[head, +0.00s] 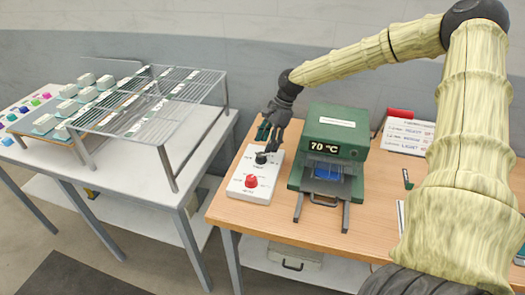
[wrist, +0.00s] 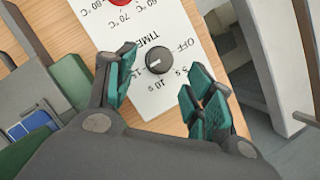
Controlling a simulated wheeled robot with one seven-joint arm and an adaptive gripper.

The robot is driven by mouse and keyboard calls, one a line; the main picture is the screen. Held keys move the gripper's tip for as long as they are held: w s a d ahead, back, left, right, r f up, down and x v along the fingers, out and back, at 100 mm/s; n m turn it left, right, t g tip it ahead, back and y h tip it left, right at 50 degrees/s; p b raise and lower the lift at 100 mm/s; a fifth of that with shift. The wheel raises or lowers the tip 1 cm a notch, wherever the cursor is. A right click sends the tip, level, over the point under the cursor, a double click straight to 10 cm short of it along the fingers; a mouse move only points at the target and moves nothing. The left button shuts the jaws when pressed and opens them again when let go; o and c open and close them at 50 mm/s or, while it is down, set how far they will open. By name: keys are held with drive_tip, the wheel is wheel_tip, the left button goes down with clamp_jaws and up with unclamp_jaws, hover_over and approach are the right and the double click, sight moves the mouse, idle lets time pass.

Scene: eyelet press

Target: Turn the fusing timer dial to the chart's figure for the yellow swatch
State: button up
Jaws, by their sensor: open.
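The black timer dial (wrist: 158,60) sits on a white control panel (wrist: 170,100), lettered TIMER, with OFF, 5 s, 10 s and a partly hidden mark around it. A short pale line shows on the dial's face. In the head view the panel (head: 236,190) lies at the bench's left end, and the dial (head: 261,158) is partly behind my gripper (head: 268,138). In the wrist view my gripper (wrist: 159,70) is open, its green-padded fingers on either side of the dial with visible gaps. The white chart (head: 408,136) lies at the back right, its print too small to read surely. I see no yellow swatch.
A red temperature dial (head: 252,181) is on the same panel. The green press (head: 332,140), showing 70 °C, stands just right of it with a blue piece (head: 328,172) inside. A wire rack (head: 150,100) and coloured pieces occupy the left table.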

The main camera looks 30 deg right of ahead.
sight(261, 154)
drive_tip(key=shift+p+x, duration=0.55)
drive_tip(key=shift+x, duration=1.95)
drive_tip(key=c, duration=1)
